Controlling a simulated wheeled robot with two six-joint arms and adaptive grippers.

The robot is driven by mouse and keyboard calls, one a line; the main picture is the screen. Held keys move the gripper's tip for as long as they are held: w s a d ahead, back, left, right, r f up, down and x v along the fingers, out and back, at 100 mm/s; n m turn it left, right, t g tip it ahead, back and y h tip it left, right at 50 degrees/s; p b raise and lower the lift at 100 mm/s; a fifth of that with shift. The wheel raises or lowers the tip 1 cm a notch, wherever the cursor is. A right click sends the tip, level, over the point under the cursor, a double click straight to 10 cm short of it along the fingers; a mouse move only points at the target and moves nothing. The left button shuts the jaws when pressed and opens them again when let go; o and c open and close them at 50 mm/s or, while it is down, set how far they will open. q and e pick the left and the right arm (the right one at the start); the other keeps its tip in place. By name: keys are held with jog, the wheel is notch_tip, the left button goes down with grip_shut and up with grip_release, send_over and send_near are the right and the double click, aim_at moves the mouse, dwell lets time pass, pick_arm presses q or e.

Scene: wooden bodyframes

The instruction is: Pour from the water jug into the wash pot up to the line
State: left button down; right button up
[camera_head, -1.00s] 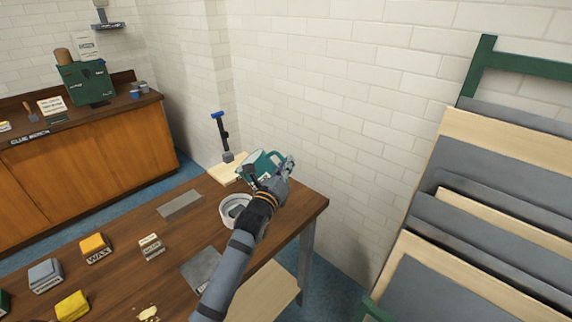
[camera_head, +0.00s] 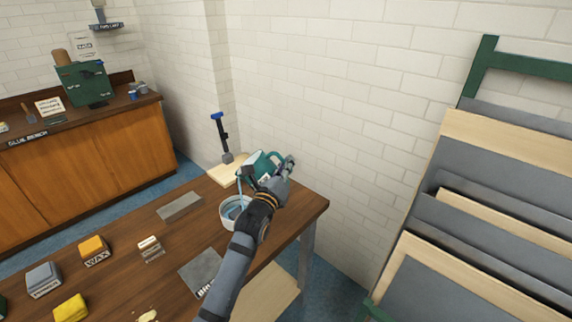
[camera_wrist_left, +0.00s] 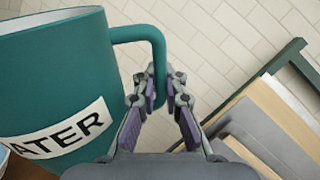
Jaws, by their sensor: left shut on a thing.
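The teal water jug (camera_head: 264,163) is held tilted above the white wash pot (camera_head: 229,222) at the table's far end. A thin blue stream runs from the jug's left side down into the pot, and blue shows inside the pot. My left gripper (camera_head: 281,173) is shut on the jug's handle. In the left wrist view the jug (camera_wrist_left: 70,75) shows its label, partly cut off, and my left gripper's fingers (camera_wrist_left: 158,103) close around the handle. The fill line inside the pot cannot be made out. My right gripper is not in view.
A wooden board with a dark upright stand (camera_head: 224,140) is behind the pot. A grey plate (camera_head: 201,271) and a wax block (camera_head: 94,248) lie nearer on the table. The brick wall is close behind; a panel rack (camera_head: 480,200) stands right.

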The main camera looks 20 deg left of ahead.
pick_arm(q)
jog(key=shift+s+a+r+n, duration=0.1)
jog(key=shift+a+r+n, duration=0.15)
jog(key=shift+r+n, duration=0.5)
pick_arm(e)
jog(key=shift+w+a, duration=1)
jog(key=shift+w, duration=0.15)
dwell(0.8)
